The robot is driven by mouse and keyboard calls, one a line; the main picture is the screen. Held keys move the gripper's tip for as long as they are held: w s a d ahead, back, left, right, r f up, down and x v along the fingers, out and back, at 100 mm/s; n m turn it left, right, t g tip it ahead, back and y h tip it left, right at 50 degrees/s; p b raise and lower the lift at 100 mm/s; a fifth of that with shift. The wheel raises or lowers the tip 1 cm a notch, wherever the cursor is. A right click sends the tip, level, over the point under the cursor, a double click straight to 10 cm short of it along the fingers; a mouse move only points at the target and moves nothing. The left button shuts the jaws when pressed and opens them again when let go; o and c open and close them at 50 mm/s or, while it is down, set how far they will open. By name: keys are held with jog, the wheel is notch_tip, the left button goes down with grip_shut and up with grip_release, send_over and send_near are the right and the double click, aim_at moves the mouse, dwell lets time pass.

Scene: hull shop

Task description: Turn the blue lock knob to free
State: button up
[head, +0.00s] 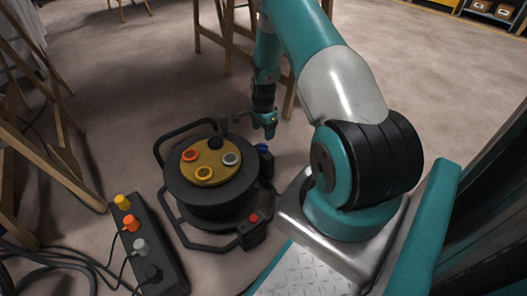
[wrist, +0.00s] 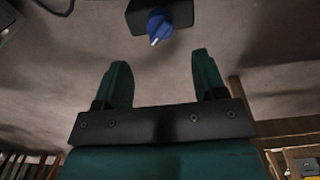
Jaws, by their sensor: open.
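The blue lock knob (wrist: 159,25) sits on a dark block (wrist: 138,10) at the top of the wrist view, with a white pointer mark toward its lower left. In the head view the knob (head: 262,148) shows small at the right side of the black cable reel (head: 215,195). My gripper (wrist: 160,75) is open and empty, its two teal fingers apart. The knob lies beyond the fingertips and is not between them. In the head view my gripper (head: 268,130) hangs just above and behind the knob. Any lock or free markings cannot be read.
The reel's yellow top plate (head: 212,163) carries several coloured round sockets. A red button (head: 253,218) is on a box at its front right. A power strip (head: 148,245) with coloured plugs and cables lies left. Wooden trestles (head: 40,110) stand left and behind; floor between is clear.

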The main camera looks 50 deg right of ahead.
aim_at(263, 146)
notch_tip(263, 146, down, 8)
jog(key=b, duration=0.3)
jog(key=shift+f+b, duration=0.15)
jog(key=shift+b, duration=0.15)
jog(key=shift+c, duration=0.2)
jog(key=c, duration=0.9)
